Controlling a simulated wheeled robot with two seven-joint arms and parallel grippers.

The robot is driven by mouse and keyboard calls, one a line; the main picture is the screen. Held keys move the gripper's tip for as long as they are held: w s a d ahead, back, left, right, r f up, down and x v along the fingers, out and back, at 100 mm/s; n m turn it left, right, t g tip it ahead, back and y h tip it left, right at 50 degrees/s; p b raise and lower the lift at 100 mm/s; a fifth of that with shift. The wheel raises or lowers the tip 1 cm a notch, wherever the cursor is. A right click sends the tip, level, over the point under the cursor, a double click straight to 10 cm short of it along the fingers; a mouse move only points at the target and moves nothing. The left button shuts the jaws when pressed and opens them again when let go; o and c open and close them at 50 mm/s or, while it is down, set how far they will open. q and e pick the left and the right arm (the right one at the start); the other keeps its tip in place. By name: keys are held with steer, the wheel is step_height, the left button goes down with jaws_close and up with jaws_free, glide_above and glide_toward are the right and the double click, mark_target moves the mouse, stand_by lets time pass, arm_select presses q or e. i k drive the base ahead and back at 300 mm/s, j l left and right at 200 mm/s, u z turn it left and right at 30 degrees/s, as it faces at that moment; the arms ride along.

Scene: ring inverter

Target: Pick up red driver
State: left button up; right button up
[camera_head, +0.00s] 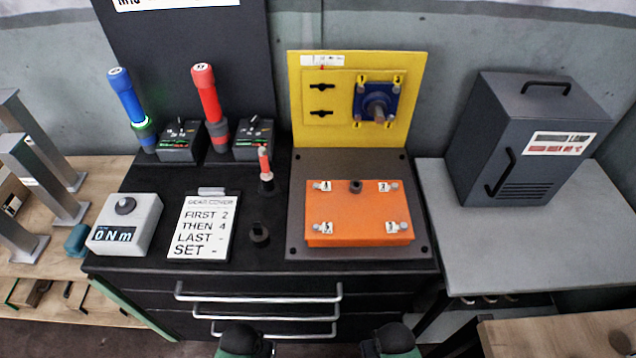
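The red driver (208,96) stands upright, leaning slightly, at the back of the black workbench. It has a long red handle with a pale label on its top end and a dark grey lower part. A small dark control box (254,139) stands just to its right. Neither gripper can be made out, and nothing is touching the driver. Only dark rounded parts of my two arms show at the bottom edge, below the drawers.
A blue driver (126,98) stands left of the red one, with another control box (181,141) between them. A sign (204,226), a torque box (125,224) and an orange cover (358,214) occupy the bench front.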

mark_target(201, 74)
steer(key=k+j+u, duration=0.25)
steer(key=u, duration=0.2)
steer(key=j+u, duration=0.1)
steer(key=u, duration=0.25)
steer(key=k+j+u, duration=0.1)
steer(key=u, duration=0.25)
